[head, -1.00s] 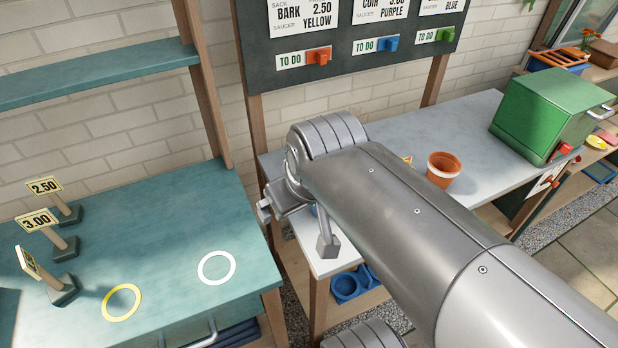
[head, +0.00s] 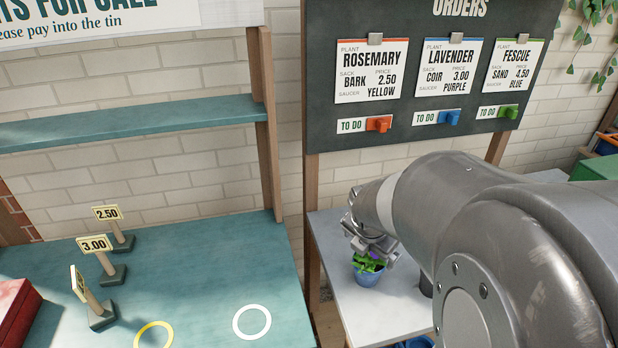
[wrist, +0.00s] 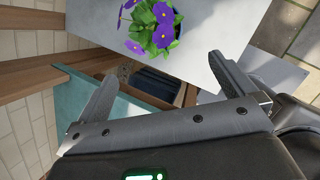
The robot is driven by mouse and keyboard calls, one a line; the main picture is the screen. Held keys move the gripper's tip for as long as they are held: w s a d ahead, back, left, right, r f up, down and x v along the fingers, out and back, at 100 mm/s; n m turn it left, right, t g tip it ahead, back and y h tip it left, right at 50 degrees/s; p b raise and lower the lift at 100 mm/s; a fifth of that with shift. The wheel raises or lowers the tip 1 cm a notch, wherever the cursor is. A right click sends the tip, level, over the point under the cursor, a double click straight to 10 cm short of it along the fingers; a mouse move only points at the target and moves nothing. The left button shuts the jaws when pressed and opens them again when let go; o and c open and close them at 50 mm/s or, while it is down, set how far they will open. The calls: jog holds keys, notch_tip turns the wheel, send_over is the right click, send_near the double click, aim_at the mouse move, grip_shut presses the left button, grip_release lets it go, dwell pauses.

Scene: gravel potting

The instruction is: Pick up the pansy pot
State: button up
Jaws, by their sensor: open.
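The pansy pot (head: 367,279) is a small blue pot with green leaves and purple flowers. It stands upright near the left end of the grey potting bench (head: 352,309). In the wrist view the purple pansies (wrist: 158,24) show at the top, beyond the fingertips, and leaves hide most of the pot. My gripper (wrist: 163,72) is open, with nothing between its fingers. In the head view my gripper (head: 372,243) is just above and behind the plant, partly hidden by my wrist; I cannot tell whether it touches the leaves.
A teal sales counter (head: 190,290) with price signs (head: 93,244), a yellow ring (head: 154,336) and a white ring (head: 252,321) stands to the left. A wooden post (head: 311,190) and the order board (head: 420,80) rise behind the bench. A green box (head: 596,167) is at the right.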

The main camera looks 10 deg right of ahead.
aim_at(369, 259)
jog(key=w+d+f+n, duration=0.1)
jog(key=f, duration=0.1)
jog(key=w+d+f+n, duration=0.1)
jog(key=f+n, duration=0.1)
jog(key=f, duration=0.1)
jog(key=w+d+f+n, duration=0.1)
jog(key=f+n, duration=0.1)
jog(key=f, duration=0.1)
jog(key=shift+w+d+f, duration=0.1)
jog(key=shift+w+f, duration=0.1)
jog(key=shift+w+x, duration=0.15)
jog(key=shift+x, duration=0.75)
jog(key=shift+w+x, duration=0.15)
jog(key=shift+x, duration=0.75)
jog(key=shift+w+d+f, duration=0.1)
jog(key=shift+w+f, duration=0.15)
jog(key=shift+f, duration=0.45)
jog(key=shift+c, duration=0.4)
jog(key=c, duration=1.1)
jog(key=shift+c, duration=0.3)
jog(key=shift+r, duration=0.1)
